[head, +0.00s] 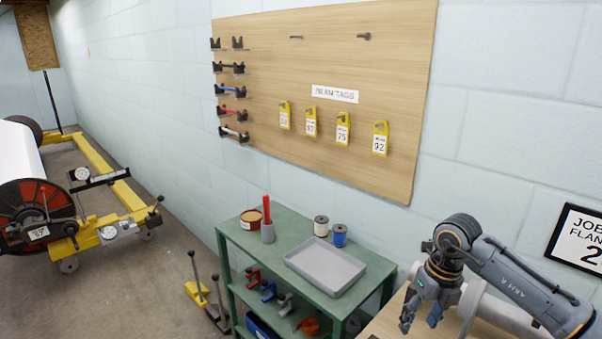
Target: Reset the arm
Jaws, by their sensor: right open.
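My right arm comes in from the lower right in the head view. Its gripper (420,308) points down over a light wooden surface (385,322) at the bottom edge. The fingers are apart and nothing shows between them. The gripper is to the right of the green shelf cart (248,238) and in front of the pale block wall. My left gripper is not in view.
A grey tray (325,266), two spools (339,235) and a red tin (251,219) stand on the cart. A wooden board (300,120) with yellow tags hangs above. A yellow-framed beam carrier (110,215) stands left. Floor between is partly clear.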

